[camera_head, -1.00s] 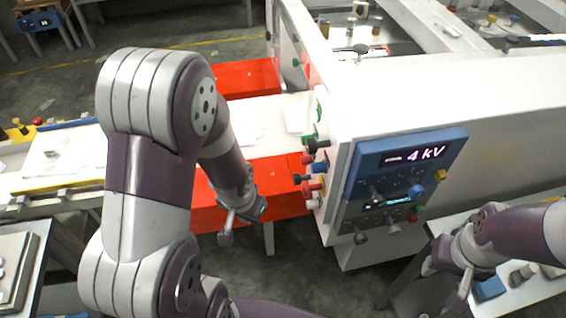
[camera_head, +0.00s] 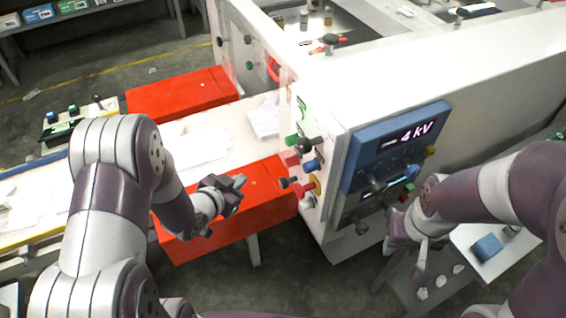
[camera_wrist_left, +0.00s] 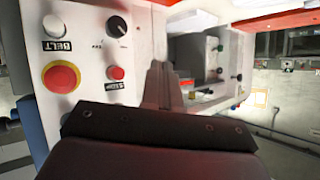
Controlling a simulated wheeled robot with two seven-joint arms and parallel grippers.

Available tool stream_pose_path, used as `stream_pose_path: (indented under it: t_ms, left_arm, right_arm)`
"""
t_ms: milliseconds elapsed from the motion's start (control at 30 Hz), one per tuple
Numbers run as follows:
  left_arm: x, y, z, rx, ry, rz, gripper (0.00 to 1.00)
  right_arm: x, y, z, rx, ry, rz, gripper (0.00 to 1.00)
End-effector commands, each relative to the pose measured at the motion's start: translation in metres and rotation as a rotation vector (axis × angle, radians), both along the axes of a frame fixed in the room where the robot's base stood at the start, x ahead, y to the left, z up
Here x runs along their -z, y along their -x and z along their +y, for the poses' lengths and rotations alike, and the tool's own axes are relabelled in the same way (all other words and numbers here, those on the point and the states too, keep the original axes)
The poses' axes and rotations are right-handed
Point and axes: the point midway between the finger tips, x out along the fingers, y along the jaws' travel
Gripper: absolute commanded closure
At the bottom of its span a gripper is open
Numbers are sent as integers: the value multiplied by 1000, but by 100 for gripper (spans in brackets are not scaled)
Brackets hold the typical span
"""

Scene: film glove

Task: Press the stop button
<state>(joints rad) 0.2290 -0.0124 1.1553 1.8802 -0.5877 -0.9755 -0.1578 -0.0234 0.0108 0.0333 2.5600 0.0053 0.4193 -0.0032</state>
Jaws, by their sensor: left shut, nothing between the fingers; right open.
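In the left wrist view, a white panel carries a small round red button (camera_wrist_left: 116,73) above an upside-down label that seems to read STOP (camera_wrist_left: 123,92). A larger red mushroom button on a yellow ring (camera_wrist_left: 61,77) is to its left. My left gripper (camera_wrist_left: 162,85) is shut and empty, appearing to the right of the small red button. In the head view, my left gripper (camera_head: 228,186) is left of the machine's end panel, apart from its knobs and buttons. Which of these is the stop button is unclear there. My right gripper (camera_head: 405,258) is open, below the blue display box.
The white machine (camera_head: 440,90) bears a blue display box (camera_head: 380,155) reading 4 kV, with knobs below. Red beams (camera_head: 180,95) flank a white belt (camera_head: 220,128) at left. A small table (camera_head: 520,255) with a blue block (camera_head: 487,247) is at lower right.

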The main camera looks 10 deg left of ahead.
Motion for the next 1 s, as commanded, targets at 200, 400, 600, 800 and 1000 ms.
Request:
stream_pose_path:
  t_ms: [200, 400, 600, 800, 1000]
  left_arm:
    - [1, -14, -22, 5, 0, -2, 100]
    - [2, -30, -46, 5, -1, 0, 100]
    - [1, -43, -64, 2, -1, 1, 100]
    - [0, -48, -71, 0, 0, 0, 100]
    - [-1, -48, -71, -1, 0, 1, 100]
  right_arm:
    - [7, 0, 0, 0, 0, 0, 57]
    - [13, 0, 0, 0, 0, 0, 57]
    - [19, 0, 0, 0, 0, 0, 57]
    - [20, 0, 0, 0, 0, 0, 57]
    - [20, 0, 0, 0, 0, 0, 57]
